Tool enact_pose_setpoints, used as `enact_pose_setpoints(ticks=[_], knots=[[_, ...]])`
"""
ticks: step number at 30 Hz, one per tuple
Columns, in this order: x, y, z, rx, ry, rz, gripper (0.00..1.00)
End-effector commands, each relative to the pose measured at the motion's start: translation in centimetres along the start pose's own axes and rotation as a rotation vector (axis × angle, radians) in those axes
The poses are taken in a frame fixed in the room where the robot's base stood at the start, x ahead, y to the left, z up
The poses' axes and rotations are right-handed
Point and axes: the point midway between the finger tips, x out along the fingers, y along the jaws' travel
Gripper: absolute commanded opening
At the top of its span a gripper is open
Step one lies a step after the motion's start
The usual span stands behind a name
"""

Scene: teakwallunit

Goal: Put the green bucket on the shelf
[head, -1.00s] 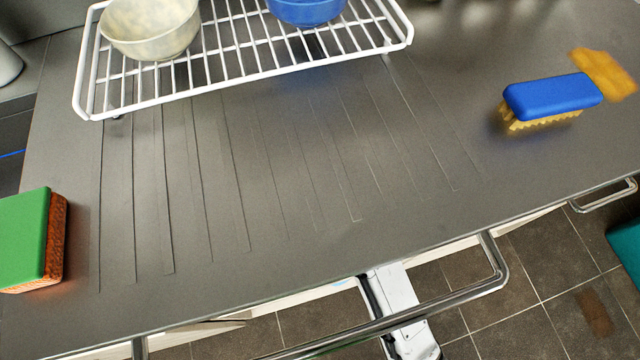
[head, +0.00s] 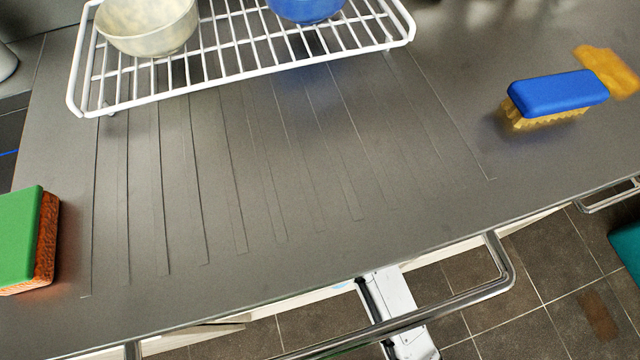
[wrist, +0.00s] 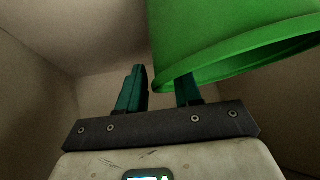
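The green bucket (wrist: 220,40) fills the upper right of the wrist view, with its rim toward the lower side. My gripper (wrist: 160,88) has two teal fingers standing apart with a gap between them. The left finger is just beside the bucket's left edge. The right finger runs up behind the rim, so its tip is hidden. I cannot tell whether either finger touches the bucket. Pale walls surround the bucket and gripper, like the inside of a box-like space. The bucket and gripper are not seen in the head view.
In the head view, the steel counter (head: 300,200) holds a white wire rack (head: 240,70) with a cream bowl (head: 150,25) and a blue bowl (head: 305,8). A green-orange sponge (head: 22,240) lies left and a blue brush (head: 555,95) right. A metal handle (head: 450,300) juts from the front.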

Motion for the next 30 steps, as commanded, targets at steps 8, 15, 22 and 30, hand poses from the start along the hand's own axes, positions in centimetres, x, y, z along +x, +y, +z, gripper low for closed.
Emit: enact_pose_setpoints(ticks=[8,15,22,30], knots=[[-1.6,0.0,-0.3,0.001,0.001,0.001,0.34],[-6.2,0.1,0.7,0.004,-0.003,0.0,0.34],[-9.8,0.7,4.3,0.003,-0.003,0.001,0.34],[-12.8,1.3,7.4,0.003,-0.002,0.001,0.34]])
